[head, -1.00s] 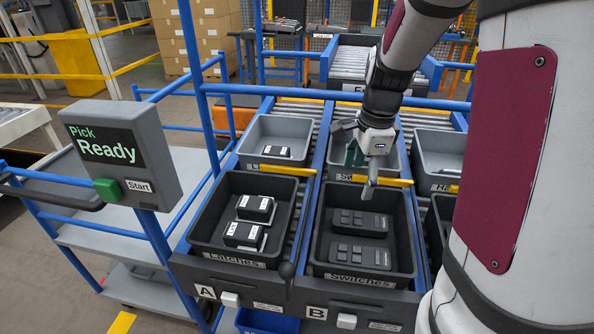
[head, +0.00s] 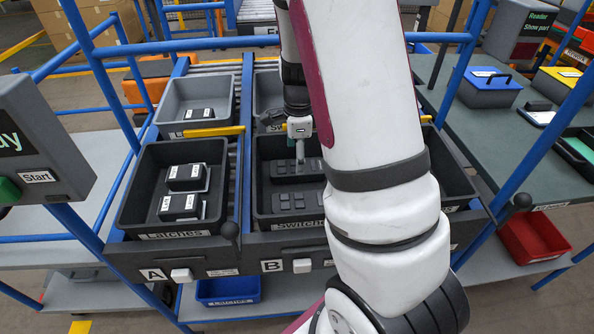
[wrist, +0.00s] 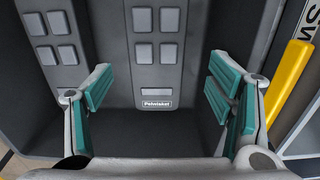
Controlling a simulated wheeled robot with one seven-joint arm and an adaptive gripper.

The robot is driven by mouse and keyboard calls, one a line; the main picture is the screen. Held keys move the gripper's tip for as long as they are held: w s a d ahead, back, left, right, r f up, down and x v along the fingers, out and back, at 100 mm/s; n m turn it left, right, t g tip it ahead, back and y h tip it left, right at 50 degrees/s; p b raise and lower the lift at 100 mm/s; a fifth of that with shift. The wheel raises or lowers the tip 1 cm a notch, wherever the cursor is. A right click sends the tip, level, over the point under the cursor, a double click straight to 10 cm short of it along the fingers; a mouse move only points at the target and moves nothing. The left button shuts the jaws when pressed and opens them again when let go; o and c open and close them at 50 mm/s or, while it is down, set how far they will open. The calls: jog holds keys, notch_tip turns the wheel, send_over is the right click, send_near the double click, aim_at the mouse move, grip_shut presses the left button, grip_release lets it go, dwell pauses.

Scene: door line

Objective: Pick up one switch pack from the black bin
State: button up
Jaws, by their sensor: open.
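The black Switches bin (head: 262,213) stands on lane B in the head view, partly hidden by my arm. Two dark grey switch packs lie flat in it, a nearer one (head: 284,203) and a farther one (head: 281,170). In the wrist view one pack with square buttons and a "Pelwisket" label (wrist: 157,75) lies ahead between my fingers, and another (wrist: 53,35) lies to its left. My gripper (wrist: 157,100) is open with teal finger pads and holds nothing. In the head view my gripper (head: 300,155) points down over the bin, near the farther pack.
The black Latches bin (head: 135,200) with two latch packs stands to the left. A yellow bar (head: 214,131) lies behind it, with grey bins beyond. Blue frame posts surround the lanes. A green worktop (head: 470,135) is at right.

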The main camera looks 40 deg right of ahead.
aim_at(281, 171)
notch_tip(281, 171, down, 5)
jog(key=shift+r+b, duration=0.1)
jog(key=shift+b, duration=0.25)
jog(key=c, duration=1.3)
